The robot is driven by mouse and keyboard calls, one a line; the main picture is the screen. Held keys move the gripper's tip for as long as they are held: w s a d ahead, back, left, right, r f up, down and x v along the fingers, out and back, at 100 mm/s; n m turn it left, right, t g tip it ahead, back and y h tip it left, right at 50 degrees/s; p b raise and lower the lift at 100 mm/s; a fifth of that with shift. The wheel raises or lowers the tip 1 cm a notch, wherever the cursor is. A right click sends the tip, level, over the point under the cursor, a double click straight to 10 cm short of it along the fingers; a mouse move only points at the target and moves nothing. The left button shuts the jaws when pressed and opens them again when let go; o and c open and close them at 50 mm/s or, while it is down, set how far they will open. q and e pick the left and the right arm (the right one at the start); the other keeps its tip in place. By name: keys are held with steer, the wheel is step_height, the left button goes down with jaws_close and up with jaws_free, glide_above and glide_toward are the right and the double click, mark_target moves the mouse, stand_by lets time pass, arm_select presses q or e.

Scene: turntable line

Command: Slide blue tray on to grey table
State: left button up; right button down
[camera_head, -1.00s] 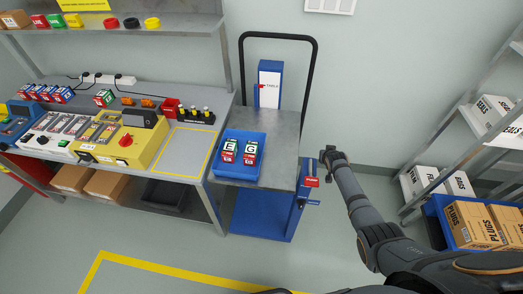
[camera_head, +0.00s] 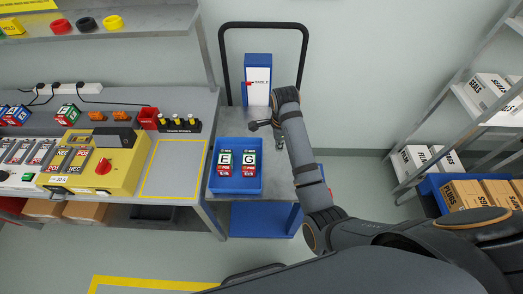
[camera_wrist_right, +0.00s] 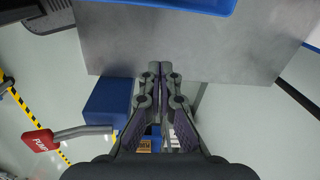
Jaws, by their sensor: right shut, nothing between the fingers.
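The blue tray (camera_head: 238,190) lies on the front left of the grey top (camera_head: 225,132) of a wheeled lift table, beside the workbench. It holds two labelled blocks, E (camera_head: 224,163) and G (camera_head: 249,163). In the right wrist view my shut fingers (camera_wrist_right: 166,68) overlap the edge of the grey top (camera_wrist_right: 190,45), with the tray's blue rim (camera_wrist_right: 175,4) beyond the tips. My left gripper is out of view.
The grey workbench (camera_head: 213,150) stands left of the lift table, with a bare yellow-outlined square (camera_head: 174,168) near that side. A black push handle (camera_head: 262,25) and a blue post (camera_head: 258,63) rise behind. A red pump pedal (camera_wrist_right: 40,141) shows in the wrist view. Shelving stands right.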

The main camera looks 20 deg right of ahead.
steer(key=shift+m+g, duration=0.4)
steer(key=shift+m, duration=0.1)
steer(key=f, duration=0.2)
steer(key=s+f+p, duration=0.1)
steer(key=f, duration=0.5)
steer(key=shift+s+a+f, duration=0.15)
steer(key=shift+s+a, duration=0.1)
steer(key=shift+a, duration=0.05)
steer(key=a, duration=0.1)
steer(key=a+p, duration=0.1)
steer(key=a, duration=0.1)
steer(key=shift+w+f, duration=0.35)
steer(key=shift+w+a+p, duration=0.15)
steer(key=shift+a+p, duration=0.15)
steer(key=shift+a, duration=0.2)
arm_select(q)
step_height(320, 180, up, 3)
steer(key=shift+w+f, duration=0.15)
arm_select(e)
steer(key=shift+f, duration=0.1)
steer(key=shift+d, duration=0.1)
